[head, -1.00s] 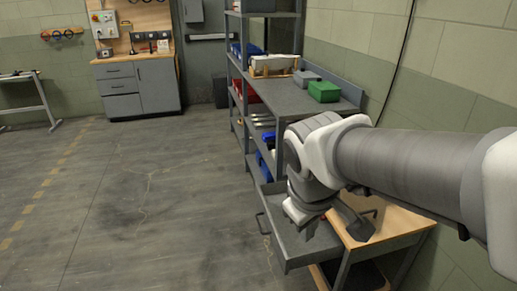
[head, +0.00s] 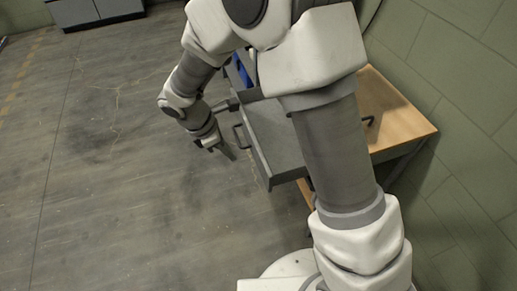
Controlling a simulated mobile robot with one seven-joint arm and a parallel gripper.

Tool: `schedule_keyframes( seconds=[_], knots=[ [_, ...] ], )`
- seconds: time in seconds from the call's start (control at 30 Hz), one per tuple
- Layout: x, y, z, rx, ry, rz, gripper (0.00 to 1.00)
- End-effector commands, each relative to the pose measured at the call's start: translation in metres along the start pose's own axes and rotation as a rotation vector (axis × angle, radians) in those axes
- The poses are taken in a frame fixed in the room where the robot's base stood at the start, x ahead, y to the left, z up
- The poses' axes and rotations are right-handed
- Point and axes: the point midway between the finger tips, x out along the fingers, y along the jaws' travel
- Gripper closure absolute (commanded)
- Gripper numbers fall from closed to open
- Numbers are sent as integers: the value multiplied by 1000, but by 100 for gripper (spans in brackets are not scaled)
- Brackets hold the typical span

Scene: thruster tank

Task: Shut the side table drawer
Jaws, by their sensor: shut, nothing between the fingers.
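The side table (head: 405,128) has a light wooden top and stands against the wall on the right. Its grey drawer (head: 270,128) is pulled out to the left, with its inside visible and partly hidden behind my arm. The dark bar handle (head: 238,137) is on the drawer's front panel (head: 255,160). My gripper (head: 231,153) is shut and empty, pointing down in front of the drawer, just left of the handle. I cannot tell whether it touches the handle.
A grey shelf unit stands behind the table, mostly hidden by my arm. A small dark object (head: 371,120) is on the table top. The concrete floor (head: 110,170) to the left is clear. A grey cabinet (head: 95,12) stands at the far left. A block wall (head: 470,110) bounds the right.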

Motion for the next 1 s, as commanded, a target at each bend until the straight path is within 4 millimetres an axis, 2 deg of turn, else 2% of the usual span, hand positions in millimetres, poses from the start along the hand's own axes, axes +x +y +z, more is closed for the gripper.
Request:
schedule_keyframes(
  seconds=[0.23, 0.63, 0.8, 1.0],
  knots=[
    [26, 0, -4, -15, -3, -4, 100],
    [110, -1, -3, -11, -3, -6, 100],
    [114, 0, 23, -9, -2, -2, 100],
    [117, 0, 34, -10, -1, -2, 100]
  ],
)
